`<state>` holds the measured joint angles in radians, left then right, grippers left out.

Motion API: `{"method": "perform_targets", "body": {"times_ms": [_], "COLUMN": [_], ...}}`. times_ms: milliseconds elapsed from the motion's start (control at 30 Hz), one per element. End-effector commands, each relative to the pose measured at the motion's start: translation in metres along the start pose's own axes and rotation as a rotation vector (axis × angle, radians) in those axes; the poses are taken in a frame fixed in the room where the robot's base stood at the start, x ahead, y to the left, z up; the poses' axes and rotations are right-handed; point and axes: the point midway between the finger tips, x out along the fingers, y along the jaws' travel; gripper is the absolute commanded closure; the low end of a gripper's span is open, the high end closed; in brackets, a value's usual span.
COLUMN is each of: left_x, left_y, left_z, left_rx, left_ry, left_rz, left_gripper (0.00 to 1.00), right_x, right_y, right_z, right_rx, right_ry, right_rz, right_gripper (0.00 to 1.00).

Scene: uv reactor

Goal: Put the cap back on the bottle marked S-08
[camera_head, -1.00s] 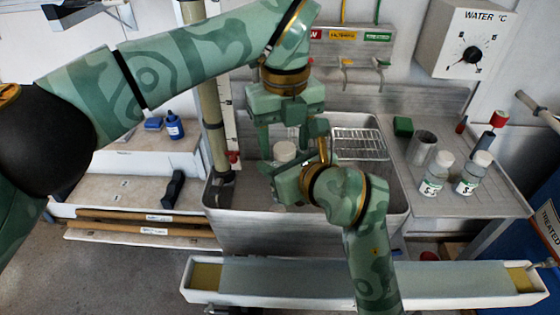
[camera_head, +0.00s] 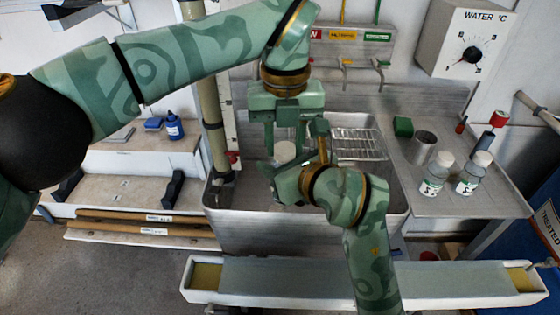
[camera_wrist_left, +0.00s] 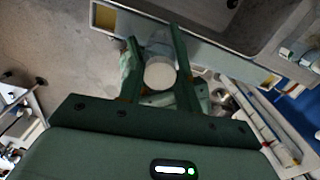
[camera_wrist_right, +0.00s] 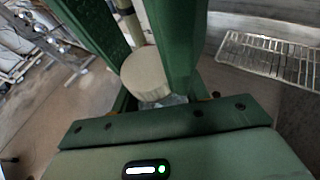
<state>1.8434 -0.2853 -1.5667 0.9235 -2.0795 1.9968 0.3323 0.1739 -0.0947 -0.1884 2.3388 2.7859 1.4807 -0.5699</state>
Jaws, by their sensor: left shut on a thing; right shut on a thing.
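A white round cap (camera_head: 284,152) is between the fingers of my left gripper (camera_head: 285,150), which points down from above and is shut on it. The left wrist view shows the cap (camera_wrist_left: 160,75) end-on, with a clear bottle (camera_wrist_left: 160,42) directly beyond it. My right gripper (camera_head: 285,180) comes from below and is shut on this bottle, mostly hidden by the gripper in the head view. The right wrist view shows the cap (camera_wrist_right: 147,75) over a bit of clear glass (camera_wrist_right: 173,100). Whether the cap is seated is unclear. The held bottle's label is not readable.
Two white-capped bottles (camera_head: 435,178) (camera_head: 470,178) stand on the metal side table (camera_head: 430,205) beside a metal cup (camera_head: 424,150). My grippers are over a steel sink (camera_head: 240,235) with a wire rack (camera_head: 358,143). A long white trough (camera_head: 350,290) lies in front.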

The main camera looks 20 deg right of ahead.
Motion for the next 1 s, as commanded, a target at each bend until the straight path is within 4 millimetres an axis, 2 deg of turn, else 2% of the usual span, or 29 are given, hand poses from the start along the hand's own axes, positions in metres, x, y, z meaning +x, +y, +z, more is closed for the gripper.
{"method": "perform_targets", "body": {"times_ms": [100, 133, 200, 467, 800, 1000], "left_x": [0.0, 0.0, 0.0, -0.001, -0.039, -0.045], "left_y": [0.0, 0.0, 0.0, 0.0, 0.0, 0.0], "left_z": [0.0, 0.0, 0.0, 0.0, 0.0, 0.0], "left_rx": [-0.002, -0.002, -0.002, -0.003, -0.004, -0.005], "left_ry": [0.0, 0.0, 0.0, 0.0, -0.003, 0.0], "left_rz": [0.0, 0.0, 0.0, 0.0, 0.001, 0.0], "left_gripper": [0.93, 0.63, 0.44, 0.44, 0.44, 0.44], "right_x": [0.0, 0.0, 0.0, 0.0, 0.0, 0.0], "right_y": [0.0, 0.0, 0.0, 0.0, 0.0, 0.0], "right_z": [0.0, 0.0, 0.0, 0.0, 0.0, 0.0], "right_rx": [0.0, 0.0, 0.0, 0.0, 0.0, 0.0], "right_ry": [-0.001, -0.001, -0.001, -0.001, -0.001, -0.001], "right_rz": [0.0, 0.0, 0.0, -0.001, -0.001, -0.001], "right_gripper": [1.0, 1.0, 1.0, 1.0, 1.0, 1.0]}}
